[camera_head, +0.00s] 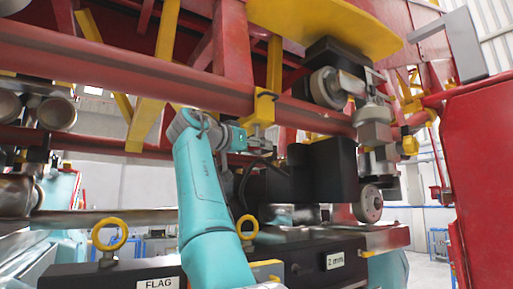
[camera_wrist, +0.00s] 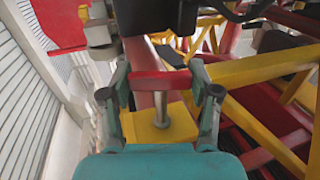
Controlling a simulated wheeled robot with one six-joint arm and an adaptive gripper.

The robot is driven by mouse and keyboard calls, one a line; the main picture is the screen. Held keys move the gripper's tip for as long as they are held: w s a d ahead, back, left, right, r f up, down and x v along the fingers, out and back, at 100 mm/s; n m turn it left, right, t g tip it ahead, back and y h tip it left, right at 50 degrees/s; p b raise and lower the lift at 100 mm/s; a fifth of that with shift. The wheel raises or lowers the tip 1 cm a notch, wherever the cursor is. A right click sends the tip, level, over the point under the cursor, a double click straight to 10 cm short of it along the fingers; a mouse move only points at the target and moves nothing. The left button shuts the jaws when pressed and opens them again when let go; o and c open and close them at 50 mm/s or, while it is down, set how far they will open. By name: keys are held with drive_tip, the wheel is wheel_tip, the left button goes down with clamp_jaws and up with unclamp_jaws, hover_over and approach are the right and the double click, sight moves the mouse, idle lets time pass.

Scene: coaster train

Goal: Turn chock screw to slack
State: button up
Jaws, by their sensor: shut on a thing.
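The chock screw shows in the wrist view as a red crossbar handle (camera_wrist: 162,81) on a bare metal shaft (camera_wrist: 160,108). The shaft runs into a yellow chock block (camera_wrist: 143,128). My gripper (camera_wrist: 161,76) is shut on the red handle, with one finger at each end of the bar. In the head view my gripper (camera_head: 240,138) is raised just left of and below a yellow block (camera_head: 263,108) on the red tube. The screw handle cannot be made out there.
A long red tube (camera_head: 130,65) crosses above my arm. Black housings (camera_head: 330,170) and wheels (camera_head: 369,204) stand to the right. Two yellow ring handles (camera_head: 110,234) (camera_head: 247,227) rise from the black base near my arm. A red panel (camera_head: 485,180) stands at far right.

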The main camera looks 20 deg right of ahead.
drive_tip(key=shift+f, duration=0.1)
idle(0.5)
drive_tip(key=o, duration=1.2)
drive_tip(key=shift+c, duration=0.2)
drive_tip(key=v, duration=1.2)
drive_tip(key=shift+w+a, duration=0.1)
drive_tip(key=shift+w, duration=0.05)
